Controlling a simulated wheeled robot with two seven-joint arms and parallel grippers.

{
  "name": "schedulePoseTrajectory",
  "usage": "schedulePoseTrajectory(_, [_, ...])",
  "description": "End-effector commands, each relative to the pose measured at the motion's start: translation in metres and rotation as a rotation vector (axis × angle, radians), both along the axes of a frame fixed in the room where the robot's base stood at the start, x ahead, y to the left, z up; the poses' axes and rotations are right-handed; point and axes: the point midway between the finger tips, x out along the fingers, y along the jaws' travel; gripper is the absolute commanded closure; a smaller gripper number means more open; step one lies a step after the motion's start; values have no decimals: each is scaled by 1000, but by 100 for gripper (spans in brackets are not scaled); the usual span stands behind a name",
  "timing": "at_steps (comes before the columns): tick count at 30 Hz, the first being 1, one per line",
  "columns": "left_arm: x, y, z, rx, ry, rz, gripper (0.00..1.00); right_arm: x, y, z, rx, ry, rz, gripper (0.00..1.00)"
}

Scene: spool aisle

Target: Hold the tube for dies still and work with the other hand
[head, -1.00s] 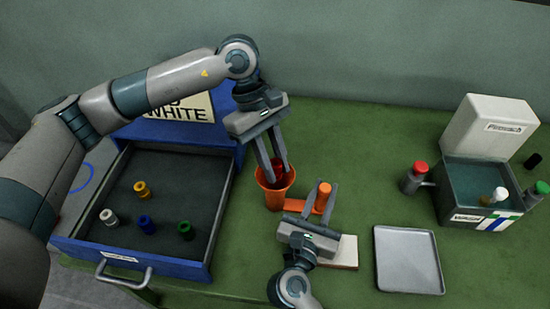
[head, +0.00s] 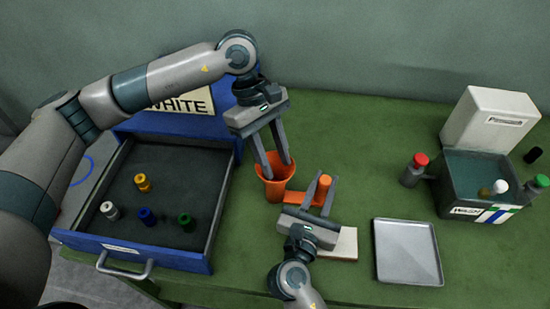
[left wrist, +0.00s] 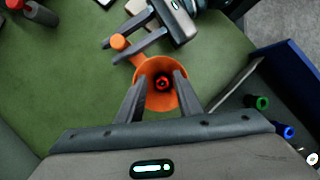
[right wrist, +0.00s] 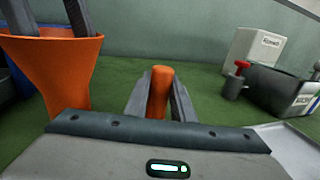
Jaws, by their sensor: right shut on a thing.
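The orange tube for dies (head: 273,190) stands upright on the green table, with a flared mouth and a side arm ending in an upright orange post (right wrist: 161,92). My right gripper (head: 321,190) is shut on that post. My left gripper (head: 278,170) points down at the tube's mouth, its fingers apart and empty. In the left wrist view a red spool (left wrist: 164,82) lies inside the tube, below and between the fingertips. The tube's wall hides the spool in the head view.
A blue open drawer (head: 190,256) at left holds yellow, white, blue and green spools. A grey tray (head: 407,252) lies to the right. A grey box (head: 462,190) with a raised white lid stands far right, a red-topped bottle (head: 415,170) beside it. A pale block (head: 343,245) lies by my right gripper.

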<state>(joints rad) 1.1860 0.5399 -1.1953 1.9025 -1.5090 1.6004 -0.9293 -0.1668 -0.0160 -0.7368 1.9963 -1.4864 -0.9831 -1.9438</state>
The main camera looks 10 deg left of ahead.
Motion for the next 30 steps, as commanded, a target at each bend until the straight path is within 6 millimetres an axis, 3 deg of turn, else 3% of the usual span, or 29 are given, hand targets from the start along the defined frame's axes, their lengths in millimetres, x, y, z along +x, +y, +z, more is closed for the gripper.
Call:
schedulePoseTrajectory(21, [26, 31, 96, -3, -3, 1, 56, 0, 0, -1, -1, 2, 0, 100])
schedulePoseTrajectory(30, [28, 35, 108, -2, 0, -1, 56, 0, 0, -1, -1, 2, 0, 100])
